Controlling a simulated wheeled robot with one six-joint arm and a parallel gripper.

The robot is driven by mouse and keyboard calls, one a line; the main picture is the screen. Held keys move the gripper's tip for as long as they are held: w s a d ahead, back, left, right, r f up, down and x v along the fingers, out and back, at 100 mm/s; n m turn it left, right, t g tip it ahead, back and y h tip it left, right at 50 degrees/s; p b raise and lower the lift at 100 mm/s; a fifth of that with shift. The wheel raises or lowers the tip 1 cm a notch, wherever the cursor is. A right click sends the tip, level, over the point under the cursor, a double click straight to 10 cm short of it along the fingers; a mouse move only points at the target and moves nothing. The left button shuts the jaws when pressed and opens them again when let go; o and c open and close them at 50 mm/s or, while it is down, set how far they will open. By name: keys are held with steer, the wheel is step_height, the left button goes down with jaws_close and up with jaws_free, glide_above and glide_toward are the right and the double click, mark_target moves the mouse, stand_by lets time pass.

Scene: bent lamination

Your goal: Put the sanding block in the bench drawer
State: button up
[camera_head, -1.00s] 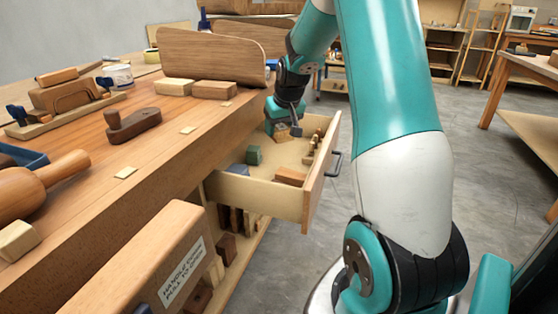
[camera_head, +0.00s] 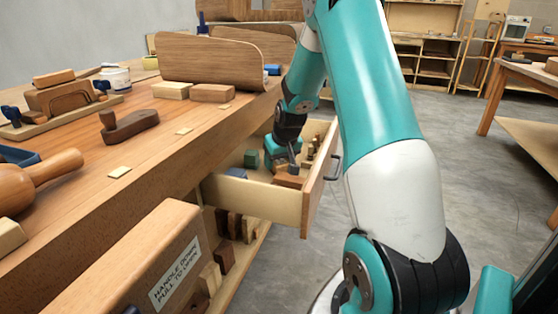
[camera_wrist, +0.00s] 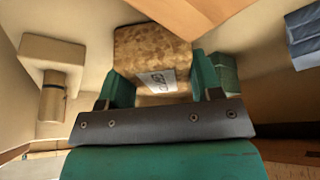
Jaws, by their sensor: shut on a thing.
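The sanding block (camera_wrist: 153,58), mottled tan-brown with a pale printed label, sits between the teal fingers of my gripper (camera_wrist: 162,88) in the wrist view. The gripper is shut on it. In the head view my gripper (camera_head: 284,163) reaches down inside the open bench drawer (camera_head: 252,199), above its floor and near the orange-brown wooden block (camera_head: 288,181). The held block is mostly hidden there by the gripper and arm. I cannot tell whether it touches the drawer floor.
In the drawer are a green block (camera_head: 251,158), a blue block (camera_head: 236,172) and several small pegs (camera_head: 311,148). The drawer walls stand close around my gripper. The bench top (camera_head: 150,165) holds tools and curved wooden panels (camera_head: 212,62). A wooden lever (camera_head: 140,255) stands in front.

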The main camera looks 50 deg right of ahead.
steer(key=o, duration=0.9)
steer(key=shift+r, duration=0.35)
steer(key=p+v, duration=0.2)
steer(key=v, duration=0.9)
steer(key=shift+s+r+p, duration=0.2)
steer(key=shift+r+p, duration=0.05)
steer(key=shift+p, duration=0.15)
